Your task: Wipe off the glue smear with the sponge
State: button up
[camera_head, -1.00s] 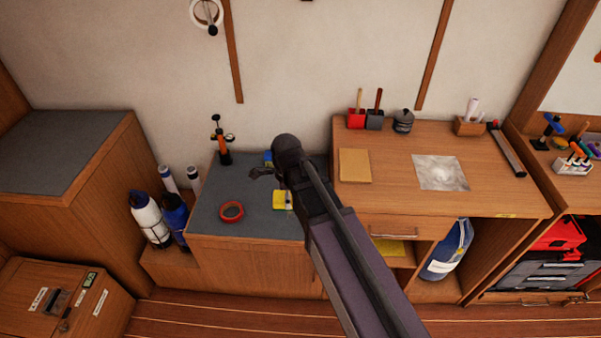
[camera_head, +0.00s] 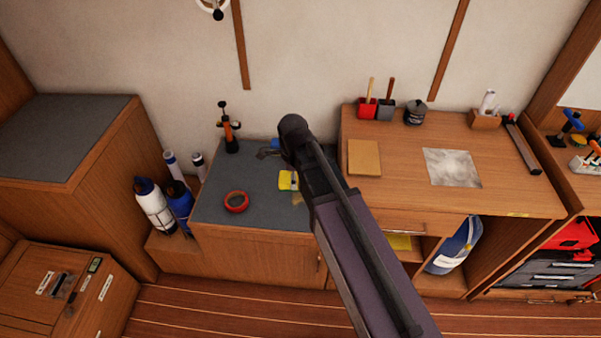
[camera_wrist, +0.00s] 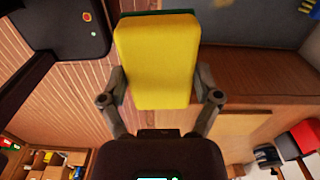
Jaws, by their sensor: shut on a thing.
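My gripper (camera_wrist: 160,85) is shut on the yellow sponge (camera_wrist: 157,55), with a finger on each side. A green layer shows along the sponge's far edge. In the head view the sponge (camera_head: 287,180) appears over the grey counter (camera_head: 215,202), just left of my dark arm, which hides most of the gripper. A small tan patch, which looks like the glue smear (camera_head: 297,198), shows on the grey counter just in front of the sponge, partly beside my arm. I cannot tell whether the sponge touches the counter.
A red tape ring (camera_head: 236,201) lies on the counter left of the sponge. An orange-and-black pump-like tool (camera_head: 229,130) stands behind it. The higher wooden bench (camera_head: 405,150) to the right holds a tan pad (camera_head: 364,157) and a grey-white sheet (camera_head: 452,168).

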jog(key=w+d+f+m+b, duration=0.1)
jog(key=w+f+b, duration=1.9)
jog(key=shift+f+b, duration=0.3)
jog(key=shift+f, duration=0.05)
jog(key=shift+d+f, duration=0.1)
